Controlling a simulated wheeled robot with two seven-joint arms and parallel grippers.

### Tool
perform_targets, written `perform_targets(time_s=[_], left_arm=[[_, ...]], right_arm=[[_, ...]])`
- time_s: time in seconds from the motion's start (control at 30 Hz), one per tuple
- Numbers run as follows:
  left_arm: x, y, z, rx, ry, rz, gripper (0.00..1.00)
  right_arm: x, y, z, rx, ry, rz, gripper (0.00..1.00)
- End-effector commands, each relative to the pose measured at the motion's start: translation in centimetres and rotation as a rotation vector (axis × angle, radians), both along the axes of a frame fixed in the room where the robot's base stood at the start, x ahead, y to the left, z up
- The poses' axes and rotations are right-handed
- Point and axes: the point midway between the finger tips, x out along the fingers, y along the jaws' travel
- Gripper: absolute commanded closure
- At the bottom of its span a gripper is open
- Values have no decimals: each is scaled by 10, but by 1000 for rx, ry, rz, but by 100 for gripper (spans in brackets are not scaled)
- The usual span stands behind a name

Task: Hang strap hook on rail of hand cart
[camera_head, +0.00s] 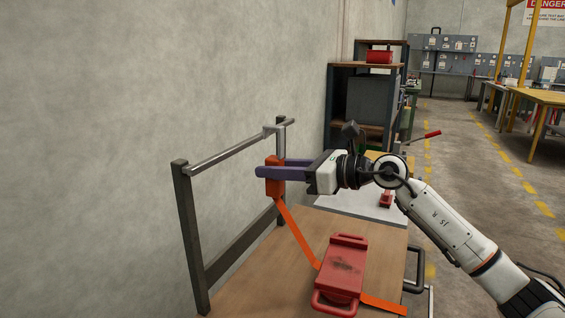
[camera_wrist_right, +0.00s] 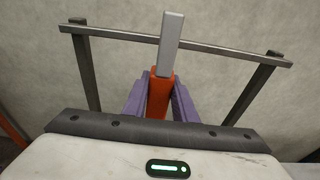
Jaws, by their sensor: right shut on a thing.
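My right gripper (camera_head: 267,171), with purple fingers, is shut on the orange grip of the strap hook (camera_head: 274,187). The hook's grey metal end points up to the level of the hand cart's rail (camera_head: 225,151). In the right wrist view the grey hook (camera_wrist_right: 169,43) crosses in front of the rail (camera_wrist_right: 225,49) and rises above it. I cannot tell whether the hook touches the rail. An orange strap (camera_head: 295,232) runs from the grip down to the cart's wooden deck (camera_head: 255,280). My left gripper is out of view.
A red block with handles (camera_head: 341,270) lies on the deck, over the strap. Dark posts (camera_head: 187,235) hold the rail, close to a concrete wall (camera_head: 90,130). Behind stand a shelf (camera_head: 365,95) and a pale surface with a small red item (camera_head: 386,199).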

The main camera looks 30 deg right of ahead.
Motion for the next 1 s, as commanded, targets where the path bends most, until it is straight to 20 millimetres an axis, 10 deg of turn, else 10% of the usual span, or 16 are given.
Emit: perform_targets(time_s=[1.0], left_arm=[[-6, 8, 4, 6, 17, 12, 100]], right_arm=[[61, 35, -14, 0, -1, -1, 100]])
